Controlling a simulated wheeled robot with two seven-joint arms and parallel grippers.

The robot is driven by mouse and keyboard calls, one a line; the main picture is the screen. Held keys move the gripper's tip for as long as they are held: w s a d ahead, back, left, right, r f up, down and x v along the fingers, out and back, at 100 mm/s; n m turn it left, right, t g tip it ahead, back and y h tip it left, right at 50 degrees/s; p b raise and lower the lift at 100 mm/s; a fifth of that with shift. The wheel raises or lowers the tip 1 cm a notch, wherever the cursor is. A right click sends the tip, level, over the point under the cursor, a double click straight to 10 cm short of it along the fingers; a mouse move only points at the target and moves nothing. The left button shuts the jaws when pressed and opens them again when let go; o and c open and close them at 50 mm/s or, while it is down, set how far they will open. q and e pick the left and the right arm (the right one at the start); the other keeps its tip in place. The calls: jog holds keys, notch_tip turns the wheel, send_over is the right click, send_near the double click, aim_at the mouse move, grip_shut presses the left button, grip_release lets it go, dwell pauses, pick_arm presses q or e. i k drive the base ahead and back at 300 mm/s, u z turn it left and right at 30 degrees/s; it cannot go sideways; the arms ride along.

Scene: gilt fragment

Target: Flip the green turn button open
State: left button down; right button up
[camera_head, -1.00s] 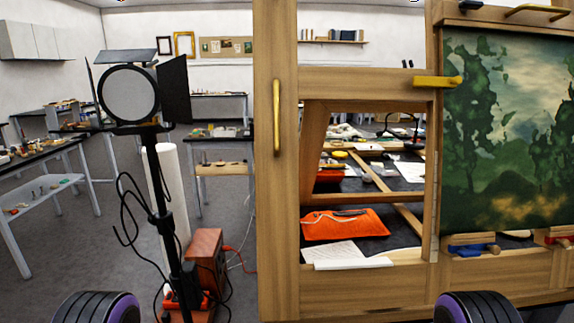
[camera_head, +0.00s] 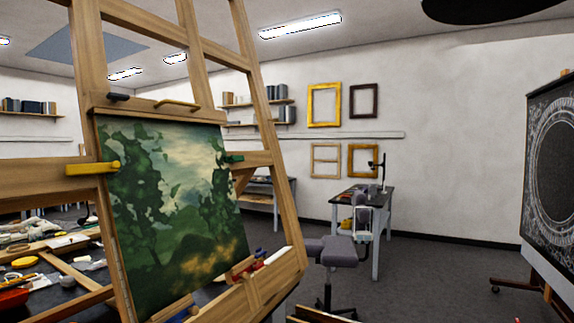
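The green turn button (camera_head: 234,159) is a small dark green piece at the right edge of the painting (camera_head: 170,200), on the right side of the wooden easel frame. It lies roughly level, and its inner end meets or overlaps the painting's edge; I cannot tell which. A yellow turn button (camera_head: 93,168) sits across the painting's left edge. The painting shows dark green trees and a pale sky and stands on the easel (camera_head: 262,110). Neither of my grippers is in view.
Blue and red pieces (camera_head: 247,269) sit on the easel's lower ledge. A grey chair (camera_head: 328,250) and a small desk (camera_head: 372,203) stand behind to the right. A dark round-patterned panel (camera_head: 552,170) on a stand is at the far right. Floor between chair and panel is clear.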

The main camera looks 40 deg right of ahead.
aim_at(233, 158)
jog(key=z, duration=2.85)
jog(key=i, duration=1.15)
jog(key=u, duration=3.4)
